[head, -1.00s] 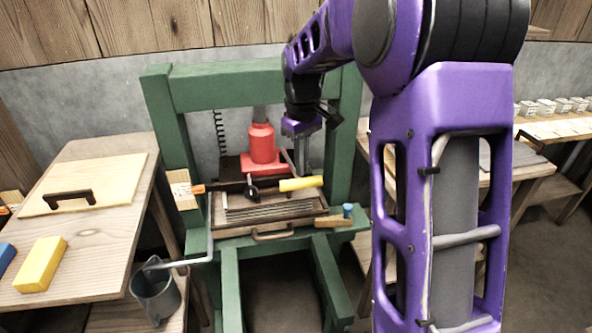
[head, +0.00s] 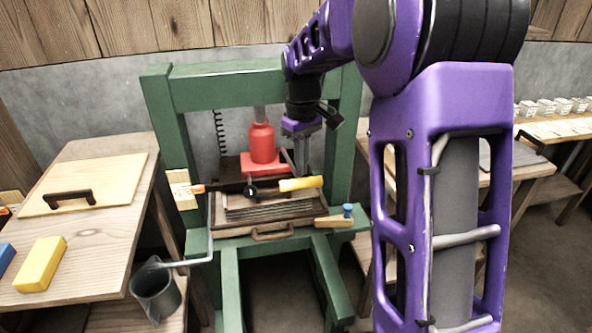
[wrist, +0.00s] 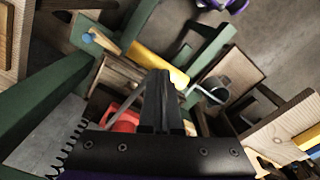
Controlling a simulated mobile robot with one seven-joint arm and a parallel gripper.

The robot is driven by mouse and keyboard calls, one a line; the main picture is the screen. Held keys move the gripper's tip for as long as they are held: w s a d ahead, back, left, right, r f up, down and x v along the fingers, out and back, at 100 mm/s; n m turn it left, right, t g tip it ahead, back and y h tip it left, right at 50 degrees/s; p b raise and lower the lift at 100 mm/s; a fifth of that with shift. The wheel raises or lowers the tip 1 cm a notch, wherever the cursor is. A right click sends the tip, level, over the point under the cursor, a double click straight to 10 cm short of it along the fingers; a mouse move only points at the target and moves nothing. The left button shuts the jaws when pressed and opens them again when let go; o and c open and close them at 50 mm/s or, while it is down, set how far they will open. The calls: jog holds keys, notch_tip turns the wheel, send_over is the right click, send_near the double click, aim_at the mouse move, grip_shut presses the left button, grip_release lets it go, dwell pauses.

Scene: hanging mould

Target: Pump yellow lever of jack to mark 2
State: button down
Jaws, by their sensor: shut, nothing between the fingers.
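The red jack (head: 262,145) stands inside the green press frame (head: 250,95). Its yellow lever (head: 301,184) sticks out to the front right, roughly level; it also shows in the wrist view (wrist: 148,58). My gripper (head: 303,172) points down with its fingers together and empty, right beside or over the lever. In the wrist view the fingertips (wrist: 160,73) overlap the lever's near edge; I cannot tell whether they touch it. A pale mark plate (head: 181,189) is on the left post with an orange pointer (head: 197,189) at its right edge. Its marks are too small to read.
A wooden tray (head: 270,225) with a handle sits below the lever. A blue-topped peg (head: 347,210) is at its right. A grey jug (head: 155,292) stands low at the left. The left table (head: 110,230) holds a board and a yellow block.

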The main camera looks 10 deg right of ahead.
notch_tip(320, 180, down, 15)
jog(key=b, duration=0.8)
notch_tip(320, 180, up, 13)
jog(key=p, duration=1)
jog(key=shift+p, duration=0.4)
jog(key=shift+f, duration=0.1)
